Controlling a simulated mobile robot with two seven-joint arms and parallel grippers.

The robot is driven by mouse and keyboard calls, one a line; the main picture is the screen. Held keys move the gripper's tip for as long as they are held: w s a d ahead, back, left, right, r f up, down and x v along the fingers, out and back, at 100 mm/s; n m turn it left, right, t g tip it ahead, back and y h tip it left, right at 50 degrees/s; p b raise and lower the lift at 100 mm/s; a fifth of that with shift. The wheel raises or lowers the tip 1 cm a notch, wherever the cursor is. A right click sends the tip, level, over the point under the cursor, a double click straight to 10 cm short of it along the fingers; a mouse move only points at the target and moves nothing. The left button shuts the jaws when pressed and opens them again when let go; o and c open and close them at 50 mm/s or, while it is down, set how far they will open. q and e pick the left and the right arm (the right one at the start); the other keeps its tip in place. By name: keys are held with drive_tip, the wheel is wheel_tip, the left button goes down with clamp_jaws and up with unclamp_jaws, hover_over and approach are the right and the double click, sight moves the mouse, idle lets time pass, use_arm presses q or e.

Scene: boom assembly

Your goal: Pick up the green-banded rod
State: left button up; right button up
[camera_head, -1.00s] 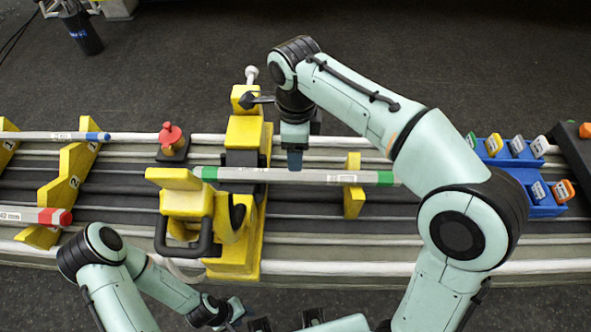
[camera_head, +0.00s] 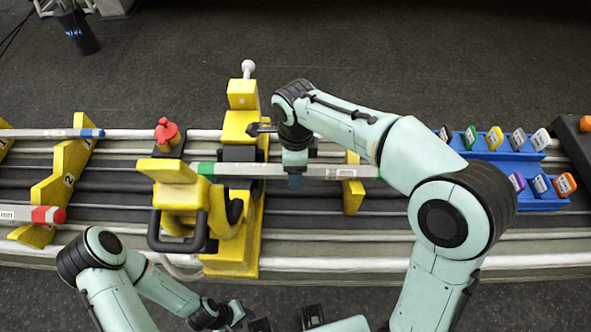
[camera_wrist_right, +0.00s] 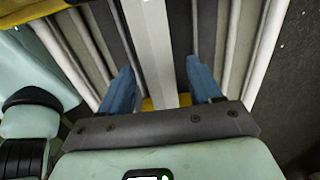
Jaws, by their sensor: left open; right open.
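The green-banded rod (camera_head: 258,170) is a long grey-white bar with a green band near its left end. It lies across the yellow clamp fixture (camera_head: 228,232) and a yellow support (camera_head: 353,193). Its right end is hidden behind my right arm. My right gripper (camera_head: 295,182) is open, pointing down at the rod's middle. In the right wrist view the rod (camera_wrist_right: 154,45) runs between the two blue fingers of the right gripper (camera_wrist_right: 162,82), with gaps on both sides. My left gripper (camera_head: 236,312) is open, low at the front, away from the rod.
A blue-banded rod (camera_head: 55,133) and a red-banded rod (camera_head: 30,214) rest on yellow numbered stands (camera_head: 52,190) at left. A red knob (camera_head: 167,131) stands beside the clamp. A blue rack (camera_head: 515,197) of coloured tabs is at right. Pale rails run beneath.

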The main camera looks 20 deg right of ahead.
clamp_jaws()
drive_tip(key=shift+r, duration=0.1)
